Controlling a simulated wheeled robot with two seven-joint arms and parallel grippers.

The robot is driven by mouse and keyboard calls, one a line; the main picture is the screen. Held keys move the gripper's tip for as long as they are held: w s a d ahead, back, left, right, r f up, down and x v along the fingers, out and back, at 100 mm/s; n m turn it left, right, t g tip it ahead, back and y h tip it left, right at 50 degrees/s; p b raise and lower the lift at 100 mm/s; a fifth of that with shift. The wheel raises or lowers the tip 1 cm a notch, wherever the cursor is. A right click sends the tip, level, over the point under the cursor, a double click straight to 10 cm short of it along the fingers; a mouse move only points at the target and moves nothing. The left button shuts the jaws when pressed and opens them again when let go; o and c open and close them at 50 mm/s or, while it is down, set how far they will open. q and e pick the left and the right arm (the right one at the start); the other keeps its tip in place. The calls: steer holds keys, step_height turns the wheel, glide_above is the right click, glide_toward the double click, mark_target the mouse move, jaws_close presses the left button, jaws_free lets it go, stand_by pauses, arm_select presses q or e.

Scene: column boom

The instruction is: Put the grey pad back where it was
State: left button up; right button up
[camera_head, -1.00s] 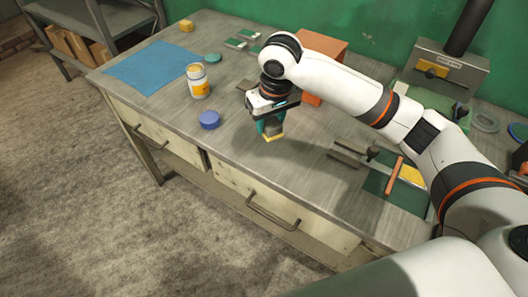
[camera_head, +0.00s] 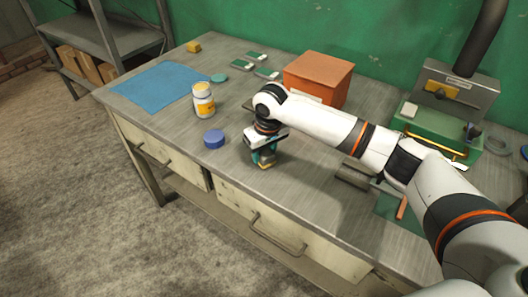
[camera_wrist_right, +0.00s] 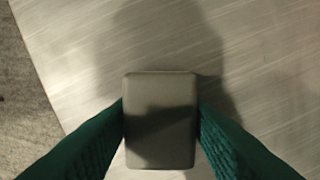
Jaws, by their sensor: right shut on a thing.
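The grey pad (camera_wrist_right: 160,88) is a rounded rectangular block in the right wrist view, seen from above between my green fingers. My right gripper (camera_wrist_right: 160,122) is shut on it, one finger at each side. In the head view my right gripper (camera_head: 265,160) points down over the grey table (camera_head: 325,225), to the right of the blue lid. My left gripper is not in view.
A blue lid (camera_head: 213,139) and a white bottle (camera_head: 204,101) stand left of the gripper. An orange box (camera_head: 318,76) stands behind, and a green machine (camera_head: 435,125) at the right. A blue mat (camera_head: 160,87) lies at the far left. The table's front is bare.

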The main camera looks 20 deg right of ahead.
mark_target(267, 155)
steer(key=shift+f, duration=0.2)
steer(key=shift+f, duration=0.1)
steer(key=o, duration=0.9)
steer(key=r, duration=0.4)
steer(key=s+r, duration=0.1)
steer(key=r, duration=0.7)
steer(key=shift+s+d, duration=0.2)
steer(key=shift+s, duration=0.2)
